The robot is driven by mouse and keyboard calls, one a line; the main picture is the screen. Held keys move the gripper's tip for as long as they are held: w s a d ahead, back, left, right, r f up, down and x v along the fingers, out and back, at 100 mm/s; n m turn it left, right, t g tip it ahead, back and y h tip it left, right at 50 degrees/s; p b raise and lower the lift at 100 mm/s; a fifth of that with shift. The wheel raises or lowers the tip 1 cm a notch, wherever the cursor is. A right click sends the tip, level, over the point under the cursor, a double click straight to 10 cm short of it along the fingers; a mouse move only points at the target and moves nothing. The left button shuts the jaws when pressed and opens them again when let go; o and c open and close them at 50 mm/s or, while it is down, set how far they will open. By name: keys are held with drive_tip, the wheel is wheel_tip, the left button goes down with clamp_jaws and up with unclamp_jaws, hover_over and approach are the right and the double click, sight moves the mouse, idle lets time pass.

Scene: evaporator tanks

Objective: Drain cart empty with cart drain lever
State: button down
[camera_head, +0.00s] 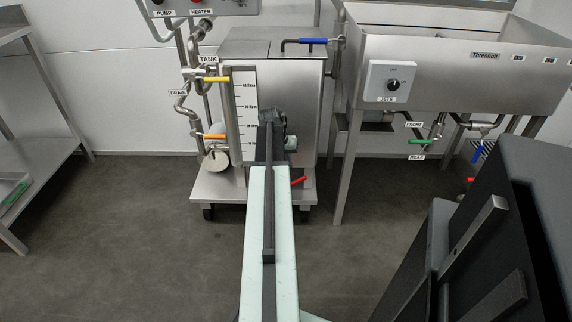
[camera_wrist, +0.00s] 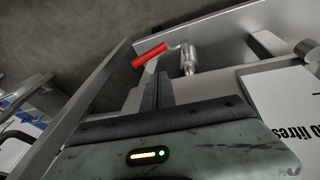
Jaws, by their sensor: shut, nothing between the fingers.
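The cart (camera_head: 310,80) is a steel tank on a wheeled base with a white level scale (camera_head: 245,105) on its front. A red-handled lever (camera_head: 299,181) sticks out low at the cart's right front, just above the base. In the wrist view the red lever (camera_wrist: 148,56) joins a metal valve fitting (camera_wrist: 188,58). My gripper (camera_wrist: 155,78) is shut and empty, its tips just short of the red handle in the picture; I cannot tell whether they touch. In the head view my arm covers the cart's lower front and hides the fingertips.
Left of the cart are pipes with a yellow lever (camera_head: 216,79) and an orange lever (camera_head: 214,136). A steel sink-like basin (camera_head: 450,75) stands right, with green (camera_head: 419,142) and blue (camera_head: 477,154) levers below. A steel shelf (camera_head: 40,150) stands left. Floor before the cart is clear.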

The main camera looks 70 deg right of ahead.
sight(295, 181)
drive_tip(key=f+b, duration=0.1)
drive_tip(key=f, duration=0.1)
drive_tip(key=s+f+b, duration=0.2)
drive_tip(key=f+b, duration=0.1)
drive_tip(key=shift+d+f, duration=0.3)
drive_tip(key=shift+d, duration=0.1)
drive_tip(key=shift+s+f, duration=0.25)
drive_tip(key=shift+s, duration=0.1)
drive_tip(key=shift+r, duration=0.1)
